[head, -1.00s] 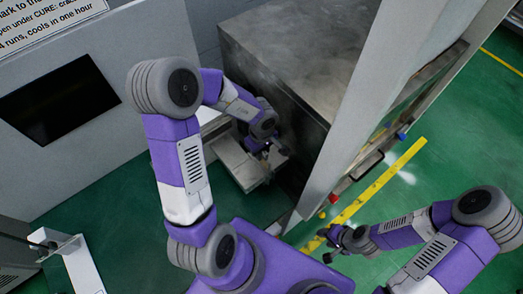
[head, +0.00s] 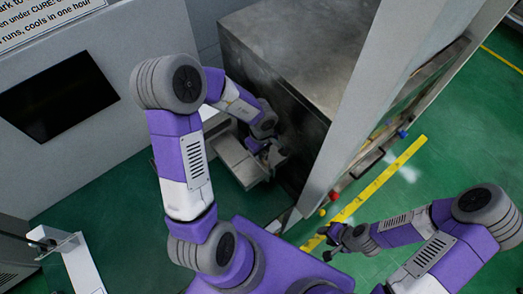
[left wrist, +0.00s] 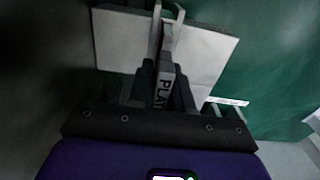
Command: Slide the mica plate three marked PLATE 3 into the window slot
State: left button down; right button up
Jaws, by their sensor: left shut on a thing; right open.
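My left gripper (head: 268,152) is beside the side wall of a dark metal cabinet, low down, above a pale block-shaped stand. The rest of the marking, including any number, is hidden. The plate points away from the wrist, between the fingers. My right gripper (head: 335,240) is open and empty above the green floor at lower right. I cannot make out the window slot in either view.
The dark cabinet (head: 290,150) stands right of my left gripper, with a large pale panel (head: 350,110) beyond it. The pale stand (head: 238,163) lies under the gripper; a light flat surface (left wrist: 205,45) shows behind the fingers. Open green floor (head: 110,200) lies left.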

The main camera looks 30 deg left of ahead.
pick_arm(q)
jog(key=shift+f+b, duration=0.3)
jog(key=shift+f, duration=0.55)
jog(key=c, duration=1)
grip_release()
jog(key=shift+o, duration=0.2)
notch_tip(320, 180, up, 6)
jog(key=shift+r+p, duration=0.25)
jog(key=shift+p, duration=0.9)
jog(key=shift+r, duration=0.5)
